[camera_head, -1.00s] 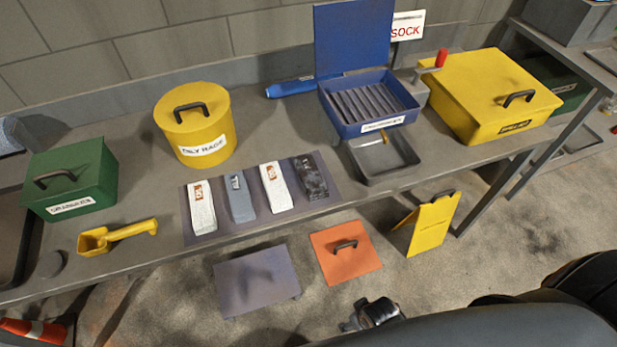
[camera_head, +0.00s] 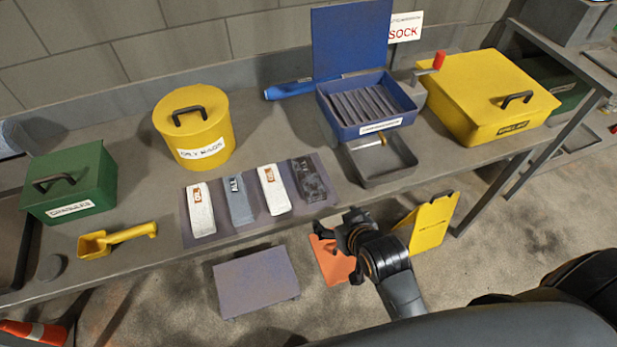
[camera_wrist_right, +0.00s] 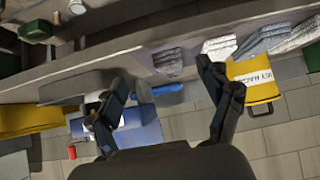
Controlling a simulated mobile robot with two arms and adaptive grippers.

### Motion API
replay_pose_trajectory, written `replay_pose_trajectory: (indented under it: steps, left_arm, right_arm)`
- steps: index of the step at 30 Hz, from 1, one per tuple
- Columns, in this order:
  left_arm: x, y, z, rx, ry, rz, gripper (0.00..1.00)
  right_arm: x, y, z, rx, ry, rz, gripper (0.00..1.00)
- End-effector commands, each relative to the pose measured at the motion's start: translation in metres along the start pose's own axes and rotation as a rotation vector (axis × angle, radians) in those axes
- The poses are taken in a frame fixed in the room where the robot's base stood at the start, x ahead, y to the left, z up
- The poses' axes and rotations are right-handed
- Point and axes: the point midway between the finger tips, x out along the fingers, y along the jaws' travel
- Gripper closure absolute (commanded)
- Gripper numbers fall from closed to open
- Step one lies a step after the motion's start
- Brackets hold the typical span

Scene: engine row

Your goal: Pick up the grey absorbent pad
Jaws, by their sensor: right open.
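The grey absorbent pad (camera_head: 239,200) lies flat on a dark mat (camera_head: 207,238) on the bench, second from the left in a row of pads. In the right wrist view the grey pad (camera_wrist_right: 262,41) shows at upper right, beyond the right finger. My right gripper (camera_head: 335,242) is open and empty, in front of the bench edge, to the right of and nearer than the pad. Its spread fingers also show in the right wrist view (camera_wrist_right: 160,75). My left gripper is not in view.
White pads (camera_head: 200,209) (camera_head: 274,189) lie close on both sides of the grey one, with a dark pad (camera_head: 309,180) at the right. A yellow drum (camera_head: 196,130) stands behind. A yellow scoop (camera_head: 118,236) lies left. A grey tray (camera_head: 381,165) sits right.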

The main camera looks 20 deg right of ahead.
Motion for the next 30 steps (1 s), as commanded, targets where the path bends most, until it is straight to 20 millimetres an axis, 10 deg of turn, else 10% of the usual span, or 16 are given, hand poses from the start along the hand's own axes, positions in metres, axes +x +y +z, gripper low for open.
replay_pose_trajectory:
  steps: [9, 30]
  left_arm:
    - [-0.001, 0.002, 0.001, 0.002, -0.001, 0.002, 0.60]
    - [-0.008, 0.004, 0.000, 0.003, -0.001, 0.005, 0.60]
  right_arm:
    - [0.030, -0.004, -0.046, 0.029, 0.219, 0.020, 0.21]
    - [0.115, -0.003, -0.069, 0.030, 0.229, 0.021, 0.21]
